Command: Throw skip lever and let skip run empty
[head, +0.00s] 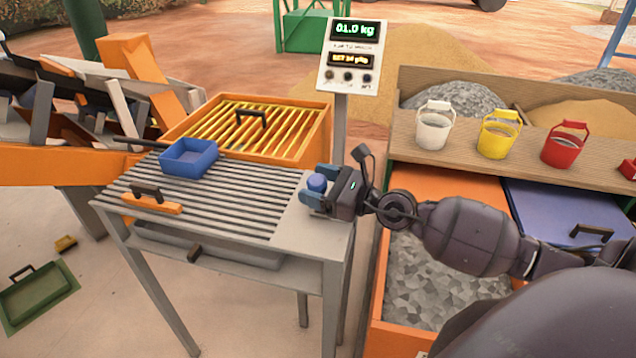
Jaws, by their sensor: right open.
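My right gripper (318,185) is at the right end of the slatted table, its arm coming in from the right. Its jaws are open around a small blue round-topped piece (317,182); I cannot tell whether they touch it. An orange machine (60,165) with grey and dark tilted parts stands at the left, possibly the skip. A dark bar (140,143) sticks out between it and the table; I cannot tell whether this is the skip lever. My left gripper is not in view.
The slatted table (255,225) carries a blue tray (188,158) and an orange handled tool (152,203). A yellow-slatted orange grate (250,130) and a display post (350,55) stand behind. Buckets (433,125) line a shelf above an orange bin of gravel (430,285).

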